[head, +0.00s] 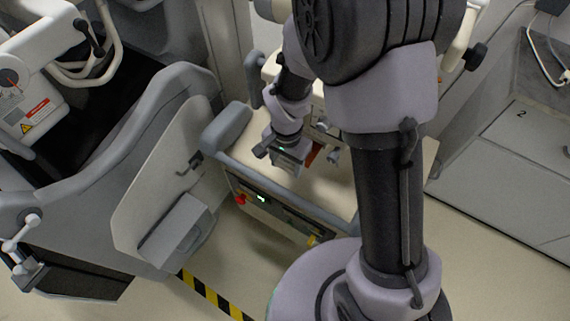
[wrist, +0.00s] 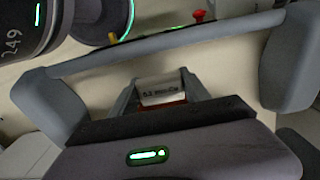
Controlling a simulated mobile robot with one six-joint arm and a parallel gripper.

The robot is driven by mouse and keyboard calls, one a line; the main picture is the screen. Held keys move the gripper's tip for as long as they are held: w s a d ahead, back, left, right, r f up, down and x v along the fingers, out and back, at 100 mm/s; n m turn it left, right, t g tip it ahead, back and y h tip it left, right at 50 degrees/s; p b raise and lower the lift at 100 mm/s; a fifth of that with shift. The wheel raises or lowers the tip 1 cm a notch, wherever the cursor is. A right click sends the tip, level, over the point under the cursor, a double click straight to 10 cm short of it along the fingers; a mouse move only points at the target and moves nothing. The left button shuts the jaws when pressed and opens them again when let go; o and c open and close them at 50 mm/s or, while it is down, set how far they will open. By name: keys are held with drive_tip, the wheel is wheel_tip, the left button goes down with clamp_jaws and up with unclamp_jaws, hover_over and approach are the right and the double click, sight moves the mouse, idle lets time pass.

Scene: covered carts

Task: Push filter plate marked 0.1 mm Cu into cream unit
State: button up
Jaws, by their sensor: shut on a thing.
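My gripper (head: 288,158) reaches down over the cream cart top in the head view. In the wrist view my gripper (wrist: 161,84) has its two grey fingers closed on a pale plate (wrist: 160,93) with dark lettering. The lettering ends in what looks like "mm Cu"; its number is too small to read surely. A red-orange strip shows just below the label. The cream unit (head: 328,191) has a cream top, grey bumper rails and a dark front panel with a green display. No slot for the plate can be made out; my arm hides part of the unit.
A red knob (head: 241,199) sits on the unit's front panel. A grey-and-cream machine (head: 150,120) with an open side panel stands at left. Grey cabinets (head: 500,160) line the right. Yellow-black tape (head: 215,297) marks the floor in front.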

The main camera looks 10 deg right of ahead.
drive_tip(key=shift+w+d+p, duration=0.15)
drive_tip(key=shift+w+d, duration=0.6)
drive_tip(key=shift+w, duration=0.25)
drive_tip(key=shift+w+d+p, duration=0.15)
drive_tip(key=shift+w+d, duration=0.6)
drive_tip(key=shift+w, duration=0.2)
drive_tip(key=shift+s, duration=0.1)
drive_tip(key=s+a+b, duration=0.2)
drive_tip(key=s+a, duration=0.2)
drive_tip(key=s, duration=0.1)
drive_tip(key=shift+s+a, duration=0.25)
drive_tip(key=shift+s, duration=0.05)
idle(0.6)
drive_tip(key=shift+w+d+p, duration=0.15)
drive_tip(key=shift+w+d, duration=0.95)
drive_tip(key=shift+w, duration=0.3)
drive_tip(key=shift+w+d+p, duration=0.15)
drive_tip(key=shift+w+d, duration=0.95)
drive_tip(key=shift+w, duration=0.25)
idle(1.8)
